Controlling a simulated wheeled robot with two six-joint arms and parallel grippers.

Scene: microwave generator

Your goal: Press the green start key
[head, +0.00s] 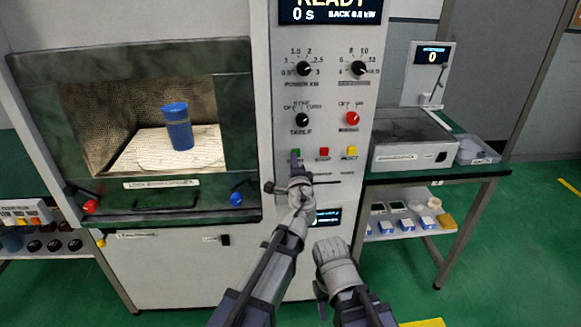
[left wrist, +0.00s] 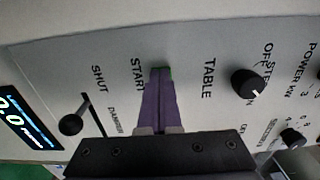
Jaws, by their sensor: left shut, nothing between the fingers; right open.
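The green start key (head: 297,152) is on the grey control panel, left of a red key (head: 323,153) and a yellow key (head: 350,153). My left gripper (head: 295,159) is shut and empty, with its purple fingertips over the key. My right gripper (head: 320,292) is open, low in front of the panel. The display (head: 330,10) reads READY and 0 s.
A blue container (head: 178,127) stands inside the chamber at left. Knobs (head: 304,69) sit above the keys. In the left wrist view, a black-knobbed lever (left wrist: 71,125) is left of my fingers. A side table (head: 470,165) with a scale stands at right.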

